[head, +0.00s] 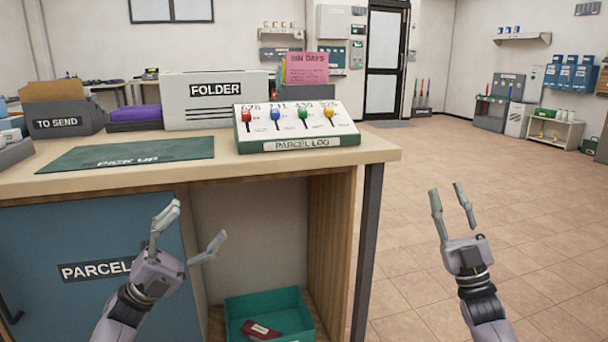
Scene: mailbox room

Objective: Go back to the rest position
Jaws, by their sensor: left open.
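My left gripper (190,232) is open and empty. It is raised in front of the desk's blue cabinet door, below the desk top. My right gripper (451,205) is open and empty, with its fingers pointing up. It is over the tiled floor, to the right of the desk and apart from it. Neither gripper touches anything that I can see.
The desk (380,150) bears a parcel log box (297,128) with coloured levers, a green pick up mat (130,153), a folder box (215,105) and a to send box (70,118). A teal bin (308,318) with a dark red item sits below. Floor at right is clear.

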